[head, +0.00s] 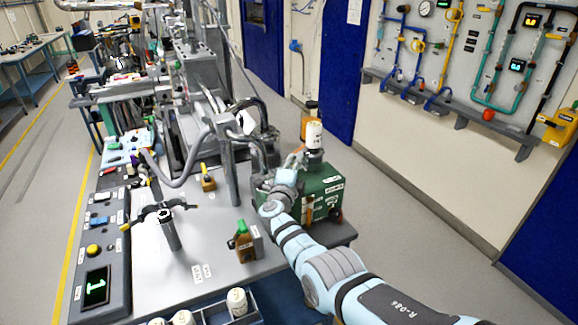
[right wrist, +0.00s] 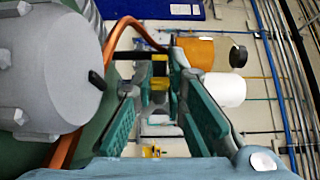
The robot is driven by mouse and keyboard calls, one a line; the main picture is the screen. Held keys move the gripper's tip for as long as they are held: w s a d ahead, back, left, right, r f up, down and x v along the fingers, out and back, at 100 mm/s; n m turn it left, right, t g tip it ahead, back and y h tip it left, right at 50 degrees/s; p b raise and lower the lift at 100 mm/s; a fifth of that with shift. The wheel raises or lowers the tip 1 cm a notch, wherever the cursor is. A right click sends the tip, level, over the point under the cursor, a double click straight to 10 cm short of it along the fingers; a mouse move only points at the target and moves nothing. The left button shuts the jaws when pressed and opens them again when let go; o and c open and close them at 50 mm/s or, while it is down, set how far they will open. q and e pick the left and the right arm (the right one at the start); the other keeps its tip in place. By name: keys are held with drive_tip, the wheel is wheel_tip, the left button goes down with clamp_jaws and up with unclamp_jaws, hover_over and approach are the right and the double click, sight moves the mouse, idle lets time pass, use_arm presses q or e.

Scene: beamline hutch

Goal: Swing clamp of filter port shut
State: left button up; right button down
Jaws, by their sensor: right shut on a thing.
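A green box-shaped unit (head: 325,190) stands at the right end of the bench, with a white-capped filter (head: 313,135) on top. My right gripper (head: 293,162) reaches in beside the filter from the front. In the right wrist view its teal finger pads (right wrist: 160,85) stand either side of a small grey and yellow piece (right wrist: 160,70), which looks like the clamp of the filter port. The fingers are shut on it. The clamp's swing angle is hard to tell, as the gripper covers much of it. The left gripper is not in view.
A control panel (head: 97,250) lies along the left edge. A tray with white-capped containers (head: 237,303) is at the front. Hoses and a rod stand left of the green unit.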

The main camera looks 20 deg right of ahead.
drive_tip(key=c, duration=1.6)
unclamp_jaws()
drive_tip(key=shift+d, duration=0.1)
drive_tip(key=shift+s+a+f, duration=0.1)
drive_tip(key=shift+s+a, duration=0.35)
drive_tip(key=shift+a, duration=0.05)
drive_tip(key=v, duration=0.6)
drive_tip(key=shift+s, duration=0.15)
